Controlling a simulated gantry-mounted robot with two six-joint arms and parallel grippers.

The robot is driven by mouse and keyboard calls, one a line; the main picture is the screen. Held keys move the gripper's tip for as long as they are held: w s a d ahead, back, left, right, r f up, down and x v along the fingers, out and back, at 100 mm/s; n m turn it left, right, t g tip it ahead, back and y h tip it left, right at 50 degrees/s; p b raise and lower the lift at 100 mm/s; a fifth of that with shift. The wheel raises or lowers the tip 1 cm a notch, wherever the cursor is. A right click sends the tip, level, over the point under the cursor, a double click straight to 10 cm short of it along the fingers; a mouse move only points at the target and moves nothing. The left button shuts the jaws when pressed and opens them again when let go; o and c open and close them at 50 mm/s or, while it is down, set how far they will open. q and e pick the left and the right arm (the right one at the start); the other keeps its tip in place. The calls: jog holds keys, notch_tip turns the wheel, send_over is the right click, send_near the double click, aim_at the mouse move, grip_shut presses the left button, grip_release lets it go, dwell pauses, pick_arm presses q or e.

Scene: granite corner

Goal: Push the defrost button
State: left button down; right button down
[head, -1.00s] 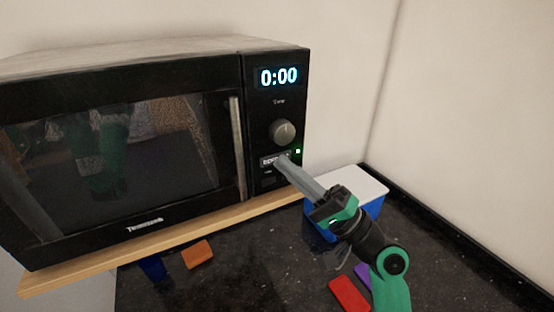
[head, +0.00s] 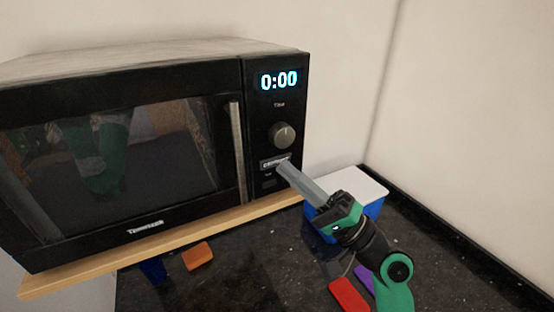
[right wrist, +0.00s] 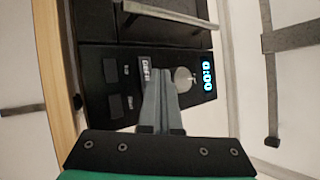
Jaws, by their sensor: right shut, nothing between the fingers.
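The black microwave (head: 100,80) has a control panel on its right side with a lit display (head: 279,79) reading 0:00. A pale labelled button (head: 274,161), apparently the defrost button, sits below the round grey knob (head: 283,134); in the right wrist view the button (right wrist: 146,67) lies left of the fingertips. My right gripper (head: 284,168) is shut and empty, its tips just below the button's right end. Whether they touch the panel, I cannot tell. The tips also show in the right wrist view (right wrist: 159,78). My left gripper is out of view.
The microwave stands on a wooden shelf (head: 160,240) above a dark granite counter (head: 225,285). A blue box with a white lid (head: 355,180) sits behind my right gripper. An orange block (head: 198,256) and a red block (head: 349,294) lie on the counter.

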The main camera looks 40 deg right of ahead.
jog(key=s+a+p, duration=0.1)
jog(key=s, duration=0.4)
jog(key=shift+s+a+p, duration=0.35)
jog(key=shift+s+p, duration=0.05)
jog(key=shift+a, duration=0.1)
dwell(0.3)
jog(key=a+r+n+g+y+p, duration=0.15)
jog(key=a+r+n+y, duration=0.25)
jog(key=a+r+n, duration=0.5)
jog(key=a+r+n+g+y+p, duration=0.15)
jog(key=a+r+n+y, duration=0.45)
jog(key=r, duration=0.6)
jog(key=d+r+m+t+h, duration=0.1)
jog(key=d+r+t+h, duration=0.3)
jog(key=h, duration=1.1)
jog(key=d+t, duration=0.2)
jog(key=t, duration=0.1)
jog(key=shift+d+h+p, duration=0.2)
jog(key=shift+h+p, duration=0.1)
